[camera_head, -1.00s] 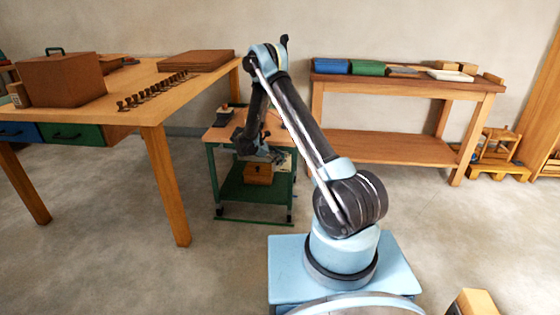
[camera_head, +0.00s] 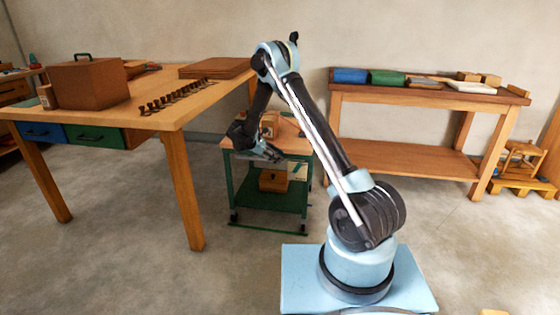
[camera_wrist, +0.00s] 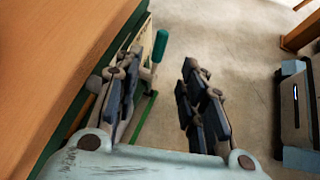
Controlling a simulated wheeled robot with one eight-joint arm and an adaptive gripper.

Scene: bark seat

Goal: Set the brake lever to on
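The brake lever (camera_wrist: 159,46) has a green handle and stands beside a cream panel (camera_wrist: 145,38) with small markings on the side of the green cart. My gripper (camera_wrist: 163,68) is open and empty in the wrist view, with one dark finger on each side. The green handle shows ahead, in the gap and nearer the left finger; I see no contact. The lever is too small to make out there.
A wooden box (camera_head: 273,181) sits on the cart's lower shelf. A large wooden table (camera_head: 186,110) stands to the left and a workbench (camera_head: 400,155) behind to the right. The floor (camera_head: 240,270) in front of the cart is clear.

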